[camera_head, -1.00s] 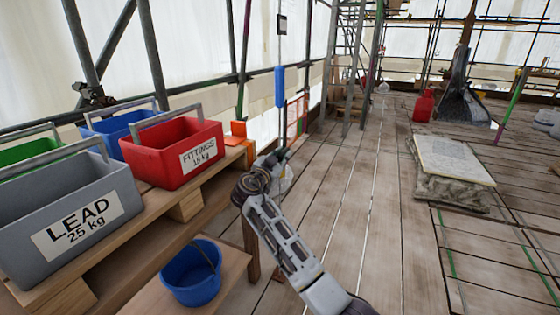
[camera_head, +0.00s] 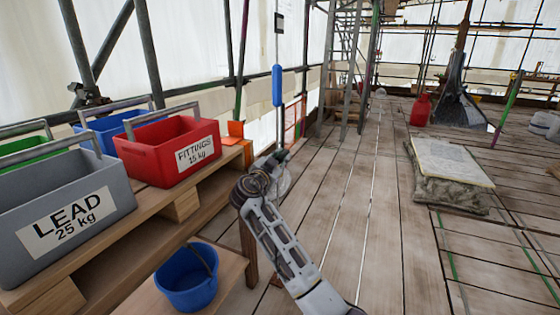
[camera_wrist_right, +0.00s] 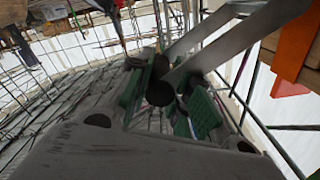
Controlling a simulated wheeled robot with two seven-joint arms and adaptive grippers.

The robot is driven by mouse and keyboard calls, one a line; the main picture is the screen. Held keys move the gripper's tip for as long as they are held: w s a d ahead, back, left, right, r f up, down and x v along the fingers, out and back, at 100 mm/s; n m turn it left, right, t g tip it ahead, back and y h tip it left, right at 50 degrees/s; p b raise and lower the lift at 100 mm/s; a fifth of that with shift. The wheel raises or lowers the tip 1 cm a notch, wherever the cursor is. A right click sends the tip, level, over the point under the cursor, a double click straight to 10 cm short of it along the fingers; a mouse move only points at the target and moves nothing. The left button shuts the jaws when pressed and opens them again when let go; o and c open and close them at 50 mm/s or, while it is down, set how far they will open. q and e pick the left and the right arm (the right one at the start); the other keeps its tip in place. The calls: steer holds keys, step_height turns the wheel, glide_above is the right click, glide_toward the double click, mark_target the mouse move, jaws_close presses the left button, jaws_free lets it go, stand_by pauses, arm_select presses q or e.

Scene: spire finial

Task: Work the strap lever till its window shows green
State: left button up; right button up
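A thin upright line carries a small dark box (camera_head: 279,22) and, below it, a blue sleeve-like piece (camera_head: 277,85). I cannot tell for sure which part is the strap lever, and no green window shows. My right gripper (camera_head: 282,156) is at the lower end of a grey rod under the blue piece. In the right wrist view, grey bars (camera_wrist_right: 222,38) with dark round ends reach between the green-padded fingers of my right gripper (camera_wrist_right: 168,100). Whether the pads press on them is unclear. My left gripper is not in view.
On the left bench stand a grey LEAD crate (camera_head: 60,205), a red FITTINGS crate (camera_head: 165,150), and blue and green crates. A blue bucket (camera_head: 188,285) is below them. The planked floor between is clear.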

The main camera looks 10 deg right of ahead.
mark_target(279, 156)
steer(key=o, duration=0.4)
steer(key=shift+a+f, duration=0.1)
steer(key=shift+c, duration=0.2)
steer(key=shift+r, duration=0.2)
step_height(279, 156, up, 10)
steer(key=shift+f, duration=0.15)
stand_by(0.4)
